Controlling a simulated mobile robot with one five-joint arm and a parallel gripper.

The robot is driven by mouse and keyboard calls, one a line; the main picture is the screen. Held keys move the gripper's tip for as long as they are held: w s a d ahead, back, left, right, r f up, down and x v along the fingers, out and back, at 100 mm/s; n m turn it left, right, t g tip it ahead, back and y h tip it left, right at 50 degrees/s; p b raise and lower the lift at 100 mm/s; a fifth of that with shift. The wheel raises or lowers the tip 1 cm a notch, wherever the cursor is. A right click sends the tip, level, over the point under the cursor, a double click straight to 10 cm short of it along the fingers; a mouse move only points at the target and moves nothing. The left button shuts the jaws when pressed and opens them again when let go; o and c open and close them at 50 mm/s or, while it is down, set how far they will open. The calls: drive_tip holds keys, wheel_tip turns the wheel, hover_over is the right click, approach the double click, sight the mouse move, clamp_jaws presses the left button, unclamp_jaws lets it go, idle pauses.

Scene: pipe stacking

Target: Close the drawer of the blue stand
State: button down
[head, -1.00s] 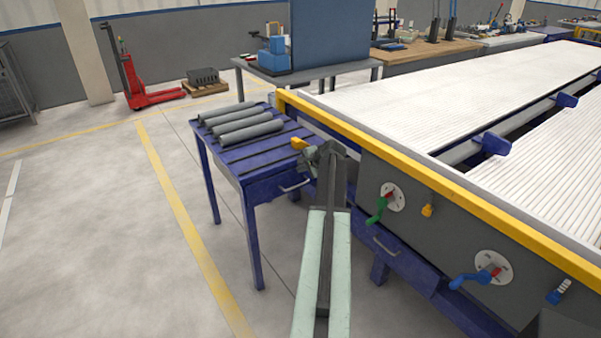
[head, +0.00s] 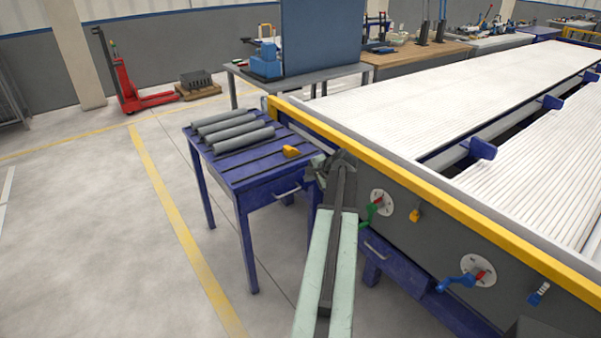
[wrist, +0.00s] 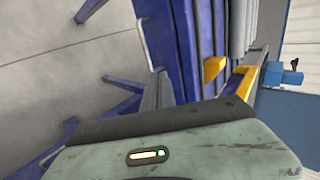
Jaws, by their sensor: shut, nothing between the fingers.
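The blue stand (head: 262,172) is a table with a slatted top, in the head view left of the big machine. Its drawer front with a pale handle (head: 289,191) faces me; I cannot tell for sure how far it stands out. In the wrist view the handle (wrist: 146,46) shows on the stand's blue side (wrist: 182,40). My gripper (head: 322,165) is shut and empty, just right of the stand's near right corner and apart from the handle in the picture. Its fingertips are hard to make out.
Several grey pipes (head: 230,130) and a yellow block (head: 291,151) lie on the stand. The machine's yellow rail (head: 390,158) and grey side panel with a green-handled valve (head: 372,205) are close on the right. The floor to the left is clear.

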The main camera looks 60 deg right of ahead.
drive_tip(key=p+v, duration=0.1)
drive_tip(key=v, duration=0.2)
drive_tip(key=shift+r, duration=0.2)
drive_tip(key=c, duration=1.6)
unclamp_jaws()
drive_tip(key=shift+f, duration=0.15)
drive_tip(key=shift+o, duration=0.5)
drive_tip(key=shift+w+n, duration=0.15)
drive_tip(key=shift+n, duration=0.35)
drive_tip(key=w+r+n+t+b, duration=0.1)
drive_tip(key=w+r+t, duration=0.2)
drive_tip(key=r, duration=0.1)
drive_tip(key=m+t+h+b, duration=0.2)
drive_tip(key=t+h+b, duration=0.35)
drive_tip(key=b, duration=3.05)
approach(289, 193)
drive_tip(key=w+d+f+t+y, duration=0.1)
drive_tip(key=w+d+t, duration=0.1)
drive_tip(key=shift+g+y, duration=0.25)
drive_tip(key=shift+y, duration=0.1)
drive_tip(key=p+x, duration=0.2)
drive_tip(key=x, duration=0.6)
drive_tip(key=shift+s+d+r, duration=0.1)
drive_tip(key=shift+r, duration=0.1)
clamp_jaws()
